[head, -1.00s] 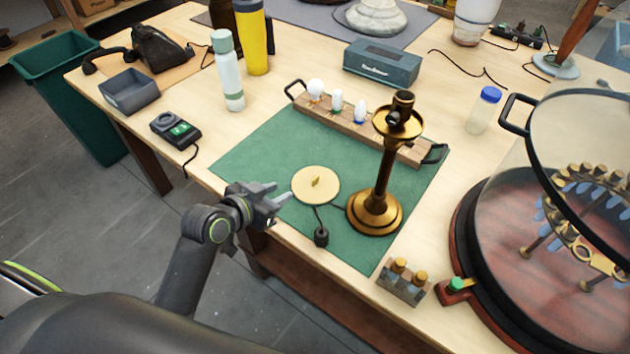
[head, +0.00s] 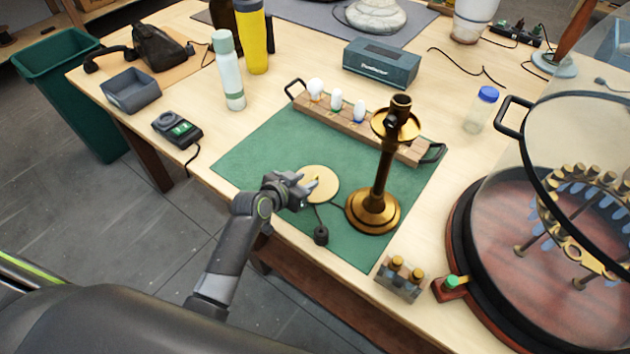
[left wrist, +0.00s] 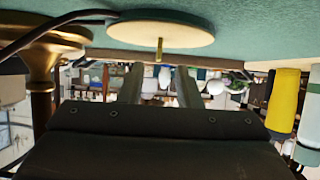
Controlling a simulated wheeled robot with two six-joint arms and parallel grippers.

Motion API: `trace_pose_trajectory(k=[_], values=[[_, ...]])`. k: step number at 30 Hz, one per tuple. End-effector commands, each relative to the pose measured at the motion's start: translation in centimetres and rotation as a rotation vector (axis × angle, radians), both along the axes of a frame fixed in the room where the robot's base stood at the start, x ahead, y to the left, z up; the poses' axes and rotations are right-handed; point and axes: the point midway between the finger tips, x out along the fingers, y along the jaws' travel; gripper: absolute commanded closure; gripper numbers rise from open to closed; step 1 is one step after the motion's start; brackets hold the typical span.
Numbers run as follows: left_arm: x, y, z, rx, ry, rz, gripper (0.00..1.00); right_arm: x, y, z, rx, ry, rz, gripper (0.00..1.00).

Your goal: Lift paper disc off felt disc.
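The round cream paper disc (head: 325,172) lies flat on the green mat, with a small upright brass-coloured tab at its middle. It also shows in the left wrist view (left wrist: 185,33), which is upside down, with the tab (left wrist: 159,49) lined up between my fingers. The wrist view shows a wide gap between the fingers (left wrist: 159,84), with nothing held. My right gripper is not in view.
A brass candlestick lamp (head: 375,208) stands just right of the disc. A dark cable with a small black plug (head: 321,235) lies near it. A wooden tray (head: 385,133) with bulbs lies behind. The green mat (head: 257,150) is clear at left.

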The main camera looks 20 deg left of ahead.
Motion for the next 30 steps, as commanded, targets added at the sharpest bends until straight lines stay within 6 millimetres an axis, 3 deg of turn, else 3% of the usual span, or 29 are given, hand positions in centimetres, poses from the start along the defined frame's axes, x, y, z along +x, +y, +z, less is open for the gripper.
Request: trace_pose_trajectory(k=[9, 20, 27, 30], values=[[2.6, -1.1, -1.7, -0.001, 0.000, 0.000, 0.69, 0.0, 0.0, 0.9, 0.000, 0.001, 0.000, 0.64], [2.9, -1.2, -2.0, 0.000, 0.000, 0.001, 0.69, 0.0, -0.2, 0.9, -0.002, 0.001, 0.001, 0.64], [2.9, -1.2, -2.0, 0.000, 0.000, 0.001, 1.00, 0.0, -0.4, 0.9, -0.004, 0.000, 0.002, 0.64], [2.9, -1.2, -2.0, 0.000, 0.000, 0.001, 1.00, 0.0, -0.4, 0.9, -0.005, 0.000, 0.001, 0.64]])
